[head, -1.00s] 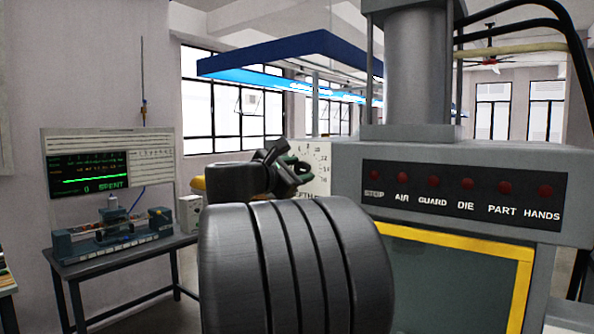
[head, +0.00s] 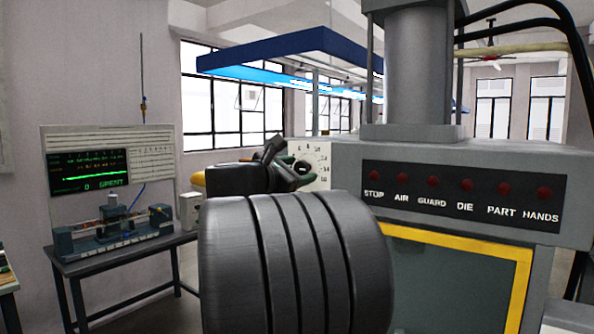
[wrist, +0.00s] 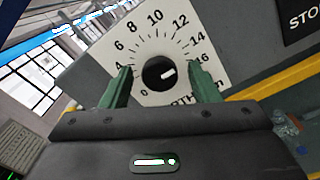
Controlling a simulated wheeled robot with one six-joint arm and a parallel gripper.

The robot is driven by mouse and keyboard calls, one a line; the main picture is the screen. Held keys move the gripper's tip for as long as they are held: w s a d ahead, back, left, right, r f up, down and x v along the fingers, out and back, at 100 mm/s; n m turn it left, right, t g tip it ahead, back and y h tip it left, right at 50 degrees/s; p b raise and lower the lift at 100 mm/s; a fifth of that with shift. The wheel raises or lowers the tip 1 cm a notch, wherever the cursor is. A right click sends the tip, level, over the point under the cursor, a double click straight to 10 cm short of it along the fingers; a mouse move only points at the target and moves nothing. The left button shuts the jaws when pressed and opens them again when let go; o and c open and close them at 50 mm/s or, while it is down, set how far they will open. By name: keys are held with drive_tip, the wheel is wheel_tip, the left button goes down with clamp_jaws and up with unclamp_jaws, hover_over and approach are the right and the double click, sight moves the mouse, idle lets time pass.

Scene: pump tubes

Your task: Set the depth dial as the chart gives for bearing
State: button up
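The depth dial is a black round knob (wrist: 158,73) on a pale numbered plate (wrist: 150,47). Its white mark points right and slightly up, roughly toward 16 in the wrist view. My gripper (wrist: 160,70) is open, with one green finger on each side of the knob and visible gaps between. In the head view my gripper (head: 288,170) is in front of the plate (head: 322,165) and hides part of it.
The plate is beside a grey press (head: 440,150) with a label panel and red lamps (head: 460,195). A bench (head: 120,248) with a small rig and a dark screen reading "0 SPENT" (head: 90,171) stands at the left. My arm blocks the lower middle.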

drive_tip(key=b+v, duration=0.3)
drive_tip(key=v, duration=1)
drive_tip(key=shift+s+a, duration=0.25)
drive_tip(key=shift+s, duration=0.1)
drive_tip(key=p+x, duration=0.3)
drive_tip(key=x, duration=1)
drive_tip(key=shift+w+d, duration=0.25)
drive_tip(key=shift+w, duration=0.05)
drive_tip(key=shift+a, duration=0.1)
